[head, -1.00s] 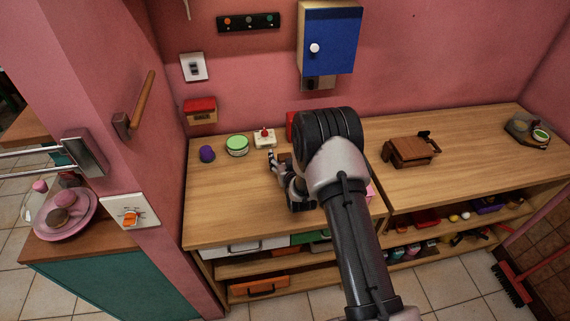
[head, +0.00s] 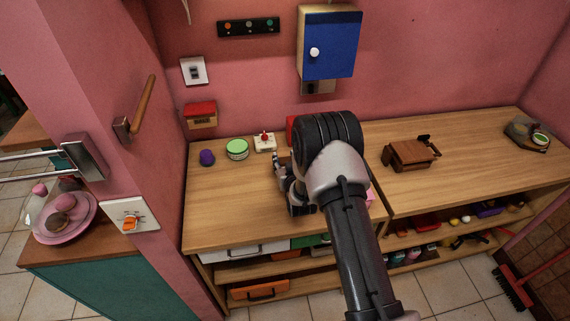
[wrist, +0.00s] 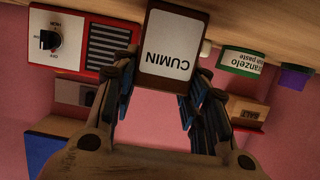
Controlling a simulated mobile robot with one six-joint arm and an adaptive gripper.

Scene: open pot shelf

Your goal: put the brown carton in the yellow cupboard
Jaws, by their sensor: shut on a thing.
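The brown carton (wrist: 172,52), with a white label reading CUMIN, is between the fingers of my gripper (wrist: 160,88) in the wrist view. That view is upside down, with the worktop at the top. My gripper is shut on the carton. In the head view my gripper (head: 282,172) is low over the left worktop, and my arm largely hides the carton. The wall cupboard (head: 328,45) has a blue front with a white knob and a pale yellow top edge and side. Its door looks shut. Part of it shows in the wrist view (wrist: 62,128).
A green-lidded jar (head: 237,149), a purple item (head: 207,157) and a white item with a red knob (head: 265,142) stand left of my gripper. A red appliance (wrist: 72,42) is close beside it. A brown wooden object (head: 411,153) is on the right worktop. The worktop's front left is clear.

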